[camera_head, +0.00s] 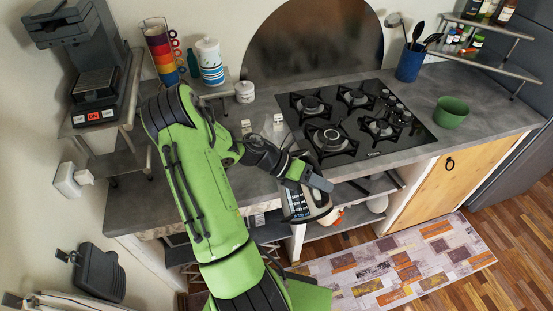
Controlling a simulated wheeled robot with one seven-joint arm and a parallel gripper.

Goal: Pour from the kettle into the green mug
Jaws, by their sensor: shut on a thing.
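The green mug (451,113) stands upright on the right part of the grey counter, right of the hob; I see no handle on it. My gripper (313,183) is shut on the kettle (299,204), which has a dark panel and a pale body. The kettle is held at the counter's front edge, in front of the hob and well left of the mug. My gripper and wrist cover part of it. I cannot tell its exact tilt or see its contents.
The black gas hob (356,120) lies between the kettle and the mug. Stacked coloured cups (160,52), a striped canister (210,64) and a coffee machine (88,60) are at left.

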